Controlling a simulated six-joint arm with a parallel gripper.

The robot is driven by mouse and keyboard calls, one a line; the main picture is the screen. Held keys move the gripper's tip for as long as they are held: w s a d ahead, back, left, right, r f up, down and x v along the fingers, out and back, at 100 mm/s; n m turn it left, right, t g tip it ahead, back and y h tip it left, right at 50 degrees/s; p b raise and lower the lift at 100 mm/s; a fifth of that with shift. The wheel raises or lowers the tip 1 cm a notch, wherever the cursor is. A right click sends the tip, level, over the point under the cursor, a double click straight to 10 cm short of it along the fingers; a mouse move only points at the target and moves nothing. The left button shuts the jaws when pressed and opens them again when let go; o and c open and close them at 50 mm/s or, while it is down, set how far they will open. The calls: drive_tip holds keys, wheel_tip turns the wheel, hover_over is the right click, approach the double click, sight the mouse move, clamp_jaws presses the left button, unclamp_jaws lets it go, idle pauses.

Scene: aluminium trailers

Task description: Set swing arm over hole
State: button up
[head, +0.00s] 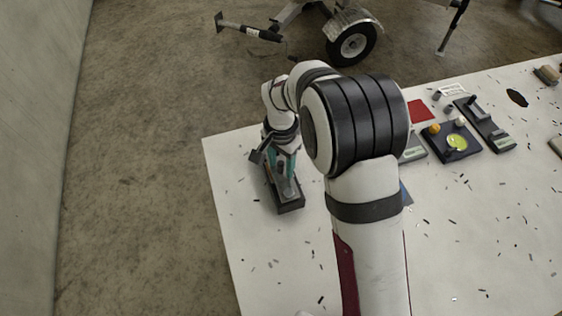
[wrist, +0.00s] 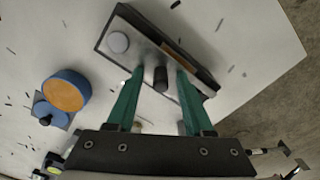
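A dark oblong fixture (head: 290,208) stands near the table's left edge in the head view. In the wrist view the fixture (wrist: 205,80) lies slanted, with a pale round disc (wrist: 118,42) toward its left end, a dark upright knob (wrist: 160,78) and an orange-brown strip (wrist: 180,52). I cannot tell surely which part is the swing arm, and I cannot make out the hole. My gripper (wrist: 160,74) has green fingers, one on each side of the knob, with gaps showing. It is open. In the head view the gripper (head: 281,164) is over the fixture, partly hiding it.
A blue and orange round piece (wrist: 67,92) stands left of the gripper in the wrist view. Several other fixtures, one with a yellow-green disc (head: 457,142), and a red square (head: 420,110) lie on the white table (head: 480,240) at right. Small dark scraps are scattered about.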

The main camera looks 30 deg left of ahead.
sight(281, 163)
wheel_tip(281, 163, up, 16)
idle(0.4)
drive_tip(key=shift+f, duration=0.1)
drive_tip(key=s+d+r+m, duration=0.1)
drive_tip(key=s+d, duration=0.2)
drive_tip(key=d, duration=0.4)
drive_tip(key=s+d+r+y, duration=0.1)
drive_tip(key=s+d+r, duration=0.15)
drive_tip(key=d, duration=0.35)
drive_tip(key=s+d+m, duration=0.1)
drive_tip(key=s+d, duration=0.3)
drive_tip(key=d, duration=0.3)
drive_tip(key=s+d+f, duration=0.2)
drive_tip(key=s, duration=0.3)
drive_tip(key=s+d+f+m, duration=0.1)
drive_tip(key=s+d, duration=0.2)
drive_tip(key=s, duration=0.3)
drive_tip(key=shift+d+f+y, duration=0.2)
drive_tip(key=shift+f+y, duration=0.15)
drive_tip(key=shift+y, duration=0.05)
